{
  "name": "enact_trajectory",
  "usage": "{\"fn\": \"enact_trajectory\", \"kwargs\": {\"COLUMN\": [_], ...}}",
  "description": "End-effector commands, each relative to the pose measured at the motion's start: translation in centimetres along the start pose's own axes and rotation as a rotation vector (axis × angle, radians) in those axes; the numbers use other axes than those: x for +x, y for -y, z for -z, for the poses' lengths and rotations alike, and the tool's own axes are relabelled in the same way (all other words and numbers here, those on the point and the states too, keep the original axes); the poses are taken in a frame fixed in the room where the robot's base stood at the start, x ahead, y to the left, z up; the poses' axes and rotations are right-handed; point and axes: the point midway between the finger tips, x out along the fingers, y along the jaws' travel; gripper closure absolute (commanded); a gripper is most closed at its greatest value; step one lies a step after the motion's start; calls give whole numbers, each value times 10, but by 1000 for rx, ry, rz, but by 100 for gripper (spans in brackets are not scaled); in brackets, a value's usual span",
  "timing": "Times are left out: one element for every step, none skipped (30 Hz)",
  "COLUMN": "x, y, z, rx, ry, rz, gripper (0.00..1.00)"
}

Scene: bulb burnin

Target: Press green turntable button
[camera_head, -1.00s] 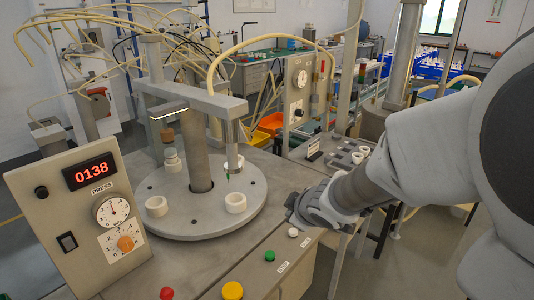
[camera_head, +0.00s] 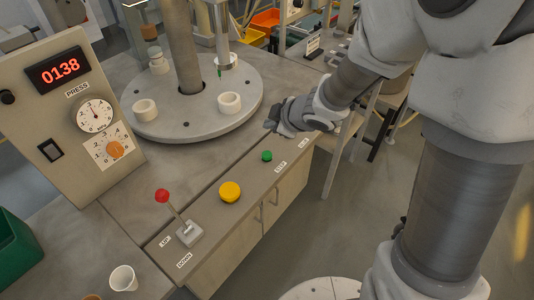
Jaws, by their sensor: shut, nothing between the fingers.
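The green button (camera_head: 267,156) sits on the front strip of the grey bench, to the right of a larger yellow button (camera_head: 230,191). The round grey turntable (camera_head: 190,122) lies behind it, with white ring-shaped cups (camera_head: 229,102) on it. My gripper (camera_head: 270,125) is above and just behind the green button in the picture, apart from it. Its fingers are small and partly hidden by the wrist; it is shut and holds nothing. A white button seen earlier near the gripper is hidden behind it.
A red-knobbed lever (camera_head: 163,196) stands left of the yellow button, by UP and DOWN labels. The press panel (camera_head: 62,115) reads 0138. A white cup (camera_head: 123,279) and a green bin (camera_head: 18,255) are at lower left. Open floor lies right of the bench.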

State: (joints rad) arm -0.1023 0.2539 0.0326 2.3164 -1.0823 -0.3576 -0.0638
Motion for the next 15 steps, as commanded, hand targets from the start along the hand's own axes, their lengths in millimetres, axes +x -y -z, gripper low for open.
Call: {"fn": "enact_trajectory", "kwargs": {"x": [3,4,6,8,10,13,15,18,21,23,26,29,32,34,38], "y": [2,3,5,6,7,10,11,13,15,17,19,21,23,25,27], "z": [-2,-3,-5,-6,-7,-9,-11,-13,-15,-17,-19,-21,-23,-25,-28], "rx": [0,0,0,0,0,0,0,0,0,0,0,0,-1,-1,-1], "ry": [0,0,0,0,0,0,0,0,0,0,0,0,1,1,1], "rz": [0,0,0,0,0,0,0,0,0,0,0,0,0,0,-1], "gripper": [100,100,100,100,100,100,100,100,100,100,100,100,100,100,100]}}
